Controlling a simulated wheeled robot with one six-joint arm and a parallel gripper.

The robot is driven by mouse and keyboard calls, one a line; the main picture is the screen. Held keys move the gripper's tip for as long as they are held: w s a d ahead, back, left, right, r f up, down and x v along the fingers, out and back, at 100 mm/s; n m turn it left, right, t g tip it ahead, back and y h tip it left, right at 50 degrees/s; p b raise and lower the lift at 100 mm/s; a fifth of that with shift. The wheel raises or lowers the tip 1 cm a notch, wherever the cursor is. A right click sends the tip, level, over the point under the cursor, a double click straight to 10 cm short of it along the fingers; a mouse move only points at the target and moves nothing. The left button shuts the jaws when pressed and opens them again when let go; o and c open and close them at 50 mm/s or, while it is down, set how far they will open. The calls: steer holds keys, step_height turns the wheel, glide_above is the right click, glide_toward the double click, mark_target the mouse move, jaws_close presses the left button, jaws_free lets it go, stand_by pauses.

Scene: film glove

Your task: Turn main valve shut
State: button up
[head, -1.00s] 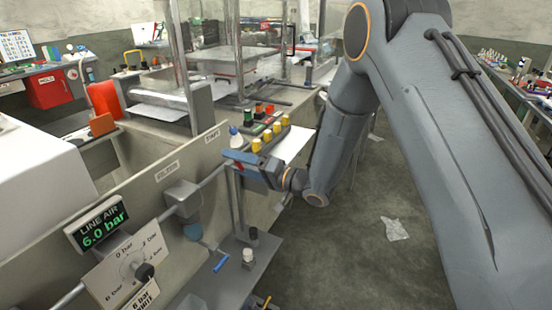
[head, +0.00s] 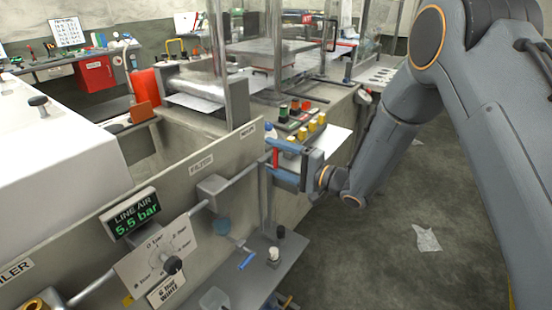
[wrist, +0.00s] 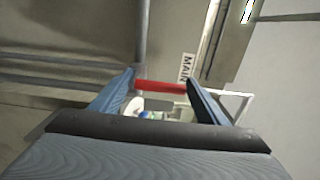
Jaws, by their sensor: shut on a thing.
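The main valve shows as a red handle (head: 275,157) on the pipe at the right end of the beige panel. In the head view the handle stands about upright, across the pipe's run. In the wrist view the red handle (wrist: 161,86) spans between the two fingertips (wrist: 160,84). The "MAIN" label (wrist: 187,67) is just beyond it. The valve body is mostly hidden. The line air display (head: 131,213) reads 5.5 bar in green.
A regulator dial plate (head: 155,258) with a black knob and a filter (head: 213,190) sit left along the pipe. A lower shelf (head: 235,280) holds small parts.

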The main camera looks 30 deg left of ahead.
steer(key=o, duration=1.5)
steer(key=shift+a, duration=0.1)
steer(key=shift+d, duration=0.55)
steer(key=d, duration=0.2)
steer(key=d+b, duration=0.1)
steer(key=d, duration=0.1)
steer(key=s+d+b, duration=0.1)
steer(key=d, duration=0.1)
steer(key=shift+d, duration=0.4)
